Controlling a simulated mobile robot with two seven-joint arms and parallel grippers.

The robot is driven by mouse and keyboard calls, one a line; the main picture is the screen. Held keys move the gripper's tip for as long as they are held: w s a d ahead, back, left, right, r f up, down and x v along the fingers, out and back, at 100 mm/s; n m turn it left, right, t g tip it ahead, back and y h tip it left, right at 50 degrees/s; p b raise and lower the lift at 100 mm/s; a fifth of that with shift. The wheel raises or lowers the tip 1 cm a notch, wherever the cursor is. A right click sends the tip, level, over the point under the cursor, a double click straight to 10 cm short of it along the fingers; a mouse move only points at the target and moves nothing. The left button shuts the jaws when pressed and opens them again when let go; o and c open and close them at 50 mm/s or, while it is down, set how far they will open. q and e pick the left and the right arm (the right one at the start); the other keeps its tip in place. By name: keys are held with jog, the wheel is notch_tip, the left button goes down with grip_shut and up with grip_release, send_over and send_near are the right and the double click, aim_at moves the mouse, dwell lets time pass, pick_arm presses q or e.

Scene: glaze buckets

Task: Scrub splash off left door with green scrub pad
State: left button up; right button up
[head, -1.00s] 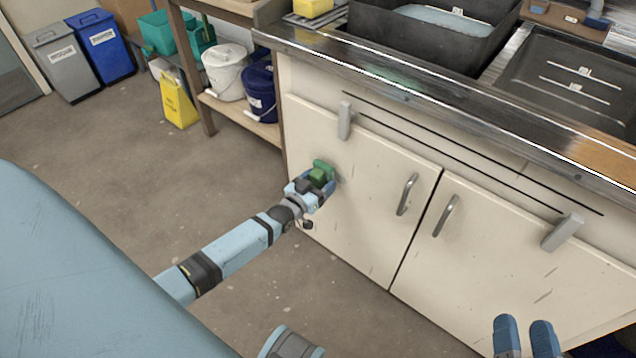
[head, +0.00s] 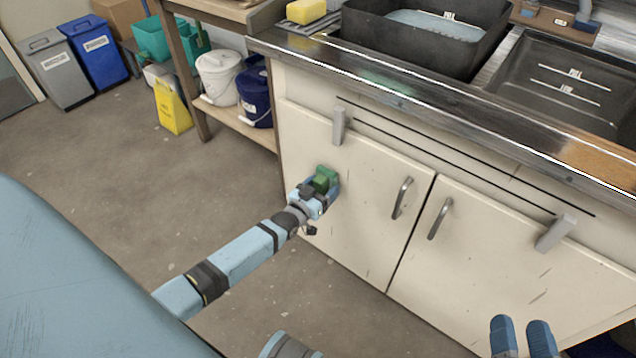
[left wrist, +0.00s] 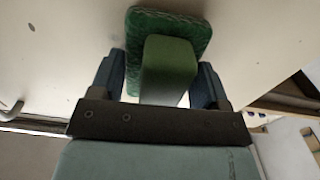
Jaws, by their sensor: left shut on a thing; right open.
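My left gripper (head: 322,190) is shut on the green scrub pad (head: 326,175) by its block-like grip. In the left wrist view the pad (left wrist: 185,30) lies against or very close to the cream left door (left wrist: 60,45); I cannot tell if it touches. In the head view the left door (head: 362,175) is closed, with a metal handle (head: 402,198) near its right edge. No clear splash shows on it; the pad and gripper hide part of the surface. My right gripper (head: 523,338) is open and empty at the bottom right, in front of the right door (head: 480,265).
A metal-edged counter (head: 400,88) with dark sinks (head: 430,35) runs above the doors. Grey latches (head: 338,126) stick out at the door tops. A yellow sign (head: 172,106) and a shelf with a white bucket (head: 217,76) and blue bucket (head: 256,97) stand left. Floor there is clear.

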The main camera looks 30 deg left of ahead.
aim_at(345, 189)
pick_arm(q)
jog(key=shift+s+d+p, duration=0.1)
jog(key=shift+d+p, duration=0.65)
jog(key=shift+d, duration=1.8)
jog(key=shift+s+d+r, duration=0.1)
jog(key=shift+w+a, duration=0.2)
jog(key=shift+a, duration=1.65)
jog(key=shift+w+a, duration=0.2)
jog(key=shift+a, duration=1.6)
jog(key=shift+s, duration=0.1)
jog(key=shift+s+a+p, duration=0.2)
jog(key=shift+s+p, duration=1.55)
jog(key=shift+s, duration=1.2)
